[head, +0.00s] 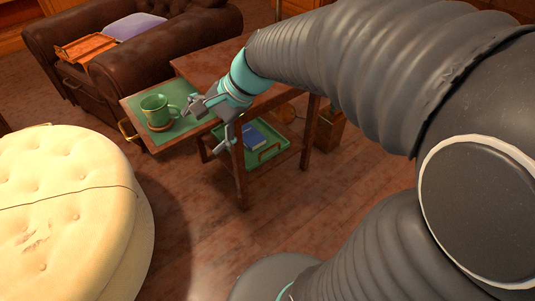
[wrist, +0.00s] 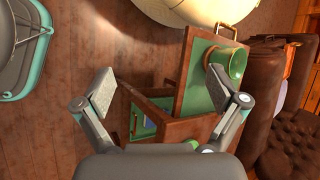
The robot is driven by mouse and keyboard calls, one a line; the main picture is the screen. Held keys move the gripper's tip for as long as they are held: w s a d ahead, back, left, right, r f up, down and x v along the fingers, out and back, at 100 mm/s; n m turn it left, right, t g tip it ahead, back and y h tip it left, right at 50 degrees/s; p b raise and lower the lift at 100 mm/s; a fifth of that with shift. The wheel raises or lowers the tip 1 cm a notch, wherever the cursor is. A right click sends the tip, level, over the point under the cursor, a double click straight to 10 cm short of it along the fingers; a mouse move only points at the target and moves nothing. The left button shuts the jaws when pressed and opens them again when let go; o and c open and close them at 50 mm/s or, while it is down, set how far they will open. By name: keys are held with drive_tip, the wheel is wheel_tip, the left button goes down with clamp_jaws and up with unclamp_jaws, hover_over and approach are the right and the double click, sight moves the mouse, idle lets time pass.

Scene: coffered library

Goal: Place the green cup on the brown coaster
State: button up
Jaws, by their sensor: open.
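The green cup (head: 154,107) stands upright on the green-topped pull-out board of the small wooden table, its handle towards my gripper. The brown coaster (head: 160,127) shows as a thin rim directly under the cup, which appears to rest on it; most of it is hidden. In the wrist view the cup (wrist: 238,64) is at the upper right, beyond the right finger, with a brown edge beside its base. My gripper (head: 208,121) is open and empty, just right of the cup and apart from it. Its spread fingers (wrist: 163,93) also show in the wrist view.
The pull-out board (head: 134,104) has a brass handle at its outer end. A green tray (head: 268,155) with a blue book sits on the table's lower shelf. A cream tufted ottoman (head: 75,215) is at the left, a brown leather armchair (head: 185,30) behind. Bare floor lies in front.

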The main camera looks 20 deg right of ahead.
drive_tip(key=s+d+n+t+h, duration=0.1)
drive_tip(key=s+d+n+h, duration=0.2)
drive_tip(key=s, duration=0.4)
drive_tip(key=s+d+n+t+h, duration=0.1)
drive_tip(key=s+d+n+h, duration=0.2)
drive_tip(key=s+d+n, duration=0.3)
drive_tip(key=shift+s+r+n+h, duration=0.2)
drive_tip(key=shift+s+n+h, duration=0.2)
drive_tip(key=shift+n, duration=0.7)
